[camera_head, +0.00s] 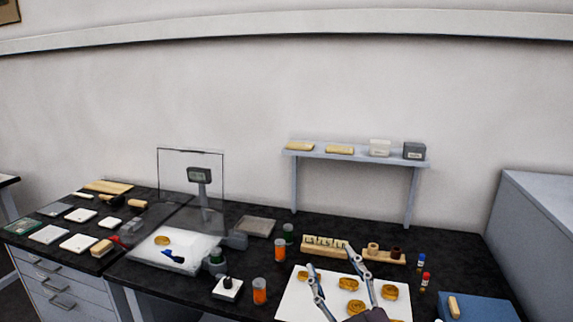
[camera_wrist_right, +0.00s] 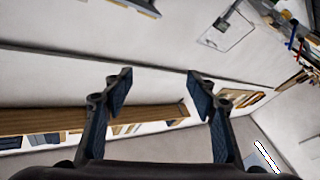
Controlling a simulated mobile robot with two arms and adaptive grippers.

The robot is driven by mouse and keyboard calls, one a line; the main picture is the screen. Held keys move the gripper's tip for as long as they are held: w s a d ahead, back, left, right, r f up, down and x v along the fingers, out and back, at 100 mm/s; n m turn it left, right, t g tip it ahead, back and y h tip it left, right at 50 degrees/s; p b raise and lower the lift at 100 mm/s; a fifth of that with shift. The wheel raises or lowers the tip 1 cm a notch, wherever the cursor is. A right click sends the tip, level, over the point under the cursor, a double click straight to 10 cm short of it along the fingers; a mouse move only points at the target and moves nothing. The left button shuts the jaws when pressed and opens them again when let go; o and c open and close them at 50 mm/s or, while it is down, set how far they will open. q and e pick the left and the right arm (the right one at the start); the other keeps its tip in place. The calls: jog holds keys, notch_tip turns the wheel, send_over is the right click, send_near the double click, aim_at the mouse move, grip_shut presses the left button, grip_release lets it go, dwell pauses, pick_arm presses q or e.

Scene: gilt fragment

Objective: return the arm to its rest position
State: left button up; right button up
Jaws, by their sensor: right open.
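My right gripper (camera_head: 330,258) is at the lower right of the head view, over the white board (camera_head: 292,303) with several gold pieces (camera_head: 349,284). Its two fingers are spread apart and point away from me. In the wrist view the right gripper (camera_wrist_right: 160,85) is open, with nothing between its fingers. That view shows walls and shelving at a slant, not the board. How high the gripper is above the board is hard to tell. My left gripper is in neither view.
A wooden rack (camera_head: 330,244) lies behind the board. Orange jars (camera_head: 260,290) stand left of it, and small bottles (camera_head: 425,280) and a blue pad (camera_head: 480,308) right. A clear screen (camera_head: 175,175) and a wall shelf (camera_head: 355,155) rise at the back.

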jog(key=s+d+f+m+g+h, duration=0.3)
jog(key=s+d+f+g, duration=0.15)
jog(key=f, duration=0.65)
jog(key=s+d+f+m+g+h, duration=0.35)
jog(key=s+d+f, duration=0.25)
jog(key=f, duration=0.4)
jog(key=s+f+g+y, duration=0.1)
jog(key=s+f+g, duration=0.35)
jog(key=s, duration=0.55)
jog(key=s+f+g, duration=0.4)
jog(key=s+f, duration=0.2)
jog(key=s, duration=0.4)
notch_tip(320, 180, down, 28)
jog(key=s+g, duration=0.1)
jog(key=s, duration=0.2)
jog(key=s+d+f, duration=0.1)
jog(key=s+f, duration=0.6)
jog(key=s, duration=0.1)
jog(key=s+d+f+g, duration=0.1)
jog(key=s+d+f, duration=0.1)
jog(key=s+f, duration=0.5)
jog(key=shift+s+d+f+n, duration=0.25)
jog(key=shift+s+f+n, duration=0.1)
jog(key=shift+s+n, duration=0.15)
